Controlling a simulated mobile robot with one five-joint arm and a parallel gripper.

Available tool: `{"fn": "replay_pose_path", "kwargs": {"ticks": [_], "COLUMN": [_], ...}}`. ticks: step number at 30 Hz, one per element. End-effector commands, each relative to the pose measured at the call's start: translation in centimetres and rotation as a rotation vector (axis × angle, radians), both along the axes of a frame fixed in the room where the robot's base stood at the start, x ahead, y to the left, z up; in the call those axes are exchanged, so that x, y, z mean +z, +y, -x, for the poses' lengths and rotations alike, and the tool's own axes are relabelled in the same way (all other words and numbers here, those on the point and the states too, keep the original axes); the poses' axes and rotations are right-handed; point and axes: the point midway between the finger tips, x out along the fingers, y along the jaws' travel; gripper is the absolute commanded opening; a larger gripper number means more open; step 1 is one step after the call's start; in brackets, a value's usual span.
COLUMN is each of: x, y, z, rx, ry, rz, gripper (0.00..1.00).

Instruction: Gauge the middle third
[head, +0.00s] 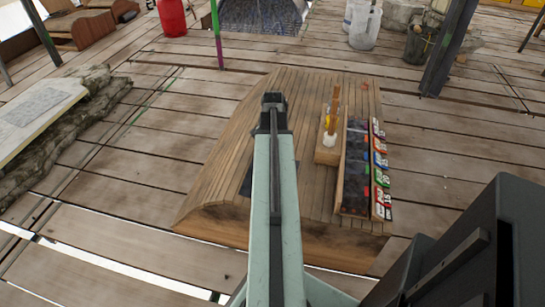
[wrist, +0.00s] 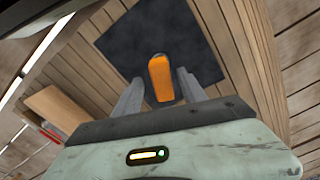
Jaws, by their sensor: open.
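My gripper (wrist: 160,86) is open, with one finger on each side of a rounded orange piece (wrist: 160,72) in the wrist view. The orange piece shows against a dark square mat (wrist: 125,35); I cannot tell whether it touches the mat or the fingers. In the head view my gripper (head: 273,103) is over the slatted wooden bench top (head: 225,150), and the arm hides the orange piece and most of the mat (head: 236,180). No marked middle third can be made out.
Right of my arm, a wooden block (head: 327,157) holds upright white, yellow and brown items. Beside it is a dark compartmented tray (head: 356,170) with coloured tags (head: 380,160). A dark post (head: 450,50) and buckets (head: 364,28) stand behind. A stone-edged slab (head: 40,115) lies left.

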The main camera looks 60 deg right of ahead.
Motion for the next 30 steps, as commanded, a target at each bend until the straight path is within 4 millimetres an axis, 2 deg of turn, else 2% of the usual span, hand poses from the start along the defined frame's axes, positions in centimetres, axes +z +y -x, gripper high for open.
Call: {"fn": "replay_pose_path", "kwargs": {"ticks": [1, 9, 12, 23, 26, 29, 30], "x": [1.1, 6.1, 7.3, 7.2, 7.2, 7.2, 7.2], "y": [0.0, -0.1, -0.1, -0.1, 1.0, 4.5, 6.7], "z": [0.0, 0.0, 0.0, 0.0, -1.6, -6.4, -8.8], "rx": [0.000, 0.000, 0.000, 0.000, 0.033, 0.134, 0.190], "ry": [0.000, 0.000, 0.000, 0.000, 0.000, 0.000, 0.000], "rz": [0.000, 0.000, 0.000, 0.000, 0.000, 0.000, -0.001], "gripper": [0.49, 0.49, 0.49, 0.49, 0.49, 0.49, 0.49]}}
